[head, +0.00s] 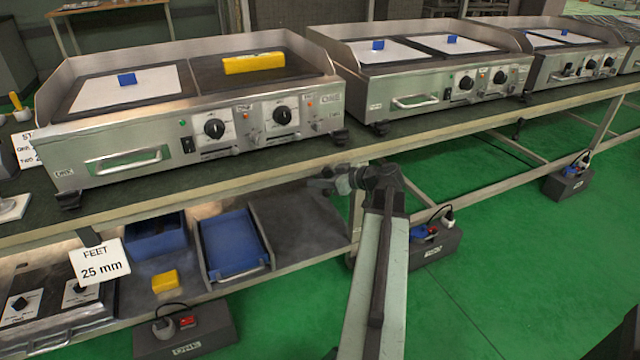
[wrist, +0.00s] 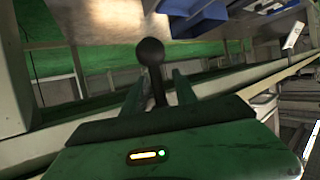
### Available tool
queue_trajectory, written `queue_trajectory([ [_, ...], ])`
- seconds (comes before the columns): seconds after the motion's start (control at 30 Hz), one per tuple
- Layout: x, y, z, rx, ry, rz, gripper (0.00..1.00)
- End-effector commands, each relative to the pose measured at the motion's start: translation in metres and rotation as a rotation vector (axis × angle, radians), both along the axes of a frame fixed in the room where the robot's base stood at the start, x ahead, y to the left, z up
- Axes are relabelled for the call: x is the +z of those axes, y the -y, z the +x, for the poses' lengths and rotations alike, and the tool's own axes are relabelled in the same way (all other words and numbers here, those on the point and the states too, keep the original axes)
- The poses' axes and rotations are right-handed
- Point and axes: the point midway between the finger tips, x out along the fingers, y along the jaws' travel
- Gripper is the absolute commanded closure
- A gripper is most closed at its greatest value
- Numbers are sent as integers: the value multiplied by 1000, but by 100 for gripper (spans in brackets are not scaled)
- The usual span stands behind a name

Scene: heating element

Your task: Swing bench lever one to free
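A lever with a round black knob (wrist: 151,52) stands up in the wrist view. Its dark stem runs down between the two fingers of my gripper (wrist: 157,78). The fingers are apart, one on each side of the stem, with gaps showing; the knob sits beyond their tips. The stem's lower end is hidden by my gripper body. In the head view my gripper (head: 342,180) is small, at the bench's front edge by a leg, and the lever cannot be made out clearly there.
The bench (head: 240,178) carries several steel griddles, the nearest (head: 125,165) at left with a yellow block (head: 253,63) on it. Below are a blue tray (head: 232,243) and a socket box (head: 185,332); another socket box (head: 435,247) is right of my arm.

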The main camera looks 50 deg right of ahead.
Motion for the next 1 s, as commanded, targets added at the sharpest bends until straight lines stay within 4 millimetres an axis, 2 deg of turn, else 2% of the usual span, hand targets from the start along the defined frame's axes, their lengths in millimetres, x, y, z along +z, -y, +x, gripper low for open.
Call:
queue_trajectory([
  [0.23,0,0,1,0,0,0,66],
  [0.3,0,0,1,0,0,0,85],
  [0.37,0,0,1,0,0,0,100],
  [1.0,0,1,0,-2,0,0,100],
])
